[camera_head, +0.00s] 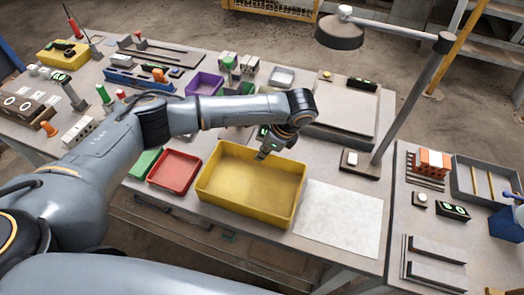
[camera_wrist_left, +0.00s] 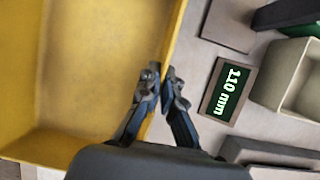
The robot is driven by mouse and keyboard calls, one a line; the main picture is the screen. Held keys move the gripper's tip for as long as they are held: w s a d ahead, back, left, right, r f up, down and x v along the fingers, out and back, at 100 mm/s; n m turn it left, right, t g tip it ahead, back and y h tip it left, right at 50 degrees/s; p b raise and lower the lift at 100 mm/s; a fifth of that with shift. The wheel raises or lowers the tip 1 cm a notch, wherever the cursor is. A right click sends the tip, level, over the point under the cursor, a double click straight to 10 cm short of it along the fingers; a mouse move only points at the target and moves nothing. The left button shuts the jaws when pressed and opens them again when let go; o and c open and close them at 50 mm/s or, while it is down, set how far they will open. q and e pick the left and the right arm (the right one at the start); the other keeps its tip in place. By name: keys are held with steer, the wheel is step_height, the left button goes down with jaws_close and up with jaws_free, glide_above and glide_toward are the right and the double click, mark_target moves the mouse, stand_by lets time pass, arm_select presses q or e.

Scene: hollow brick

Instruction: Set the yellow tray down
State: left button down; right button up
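The yellow tray (camera_head: 225,196) is an empty, open rectangular box at the front middle of the workbench, beside a white sheet. It looks level; I cannot tell whether its underside touches the bench. My left gripper (camera_head: 264,153) is at the tray's far wall. In the left wrist view, the fingers of my left gripper (camera_wrist_left: 161,75) straddle the rim of the yellow tray (camera_wrist_left: 90,70), one inside and one outside, closed on the wall. My right gripper is not in view.
A red tray (camera_head: 174,170) stands close left of the yellow tray. The white sheet (camera_head: 343,216) lies flat and bare to its right. A lamp (camera_head: 340,32) on a post rises behind. A display reading 110 mm (camera_wrist_left: 228,90) lies beyond the tray's wall.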

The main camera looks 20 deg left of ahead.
arm_select(q)
steer(key=shift+f, duration=0.15)
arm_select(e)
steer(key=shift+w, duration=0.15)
arm_select(q)
steer(key=c, duration=1.5)
jaws_free()
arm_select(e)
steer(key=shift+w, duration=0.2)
arm_select(q)
steer(key=shift+b+v, duration=0.65)
steer(key=shift+v, duration=5.45)
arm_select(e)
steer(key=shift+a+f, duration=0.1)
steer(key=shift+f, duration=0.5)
arm_select(q)
steer(key=shift+a, duration=0.1)
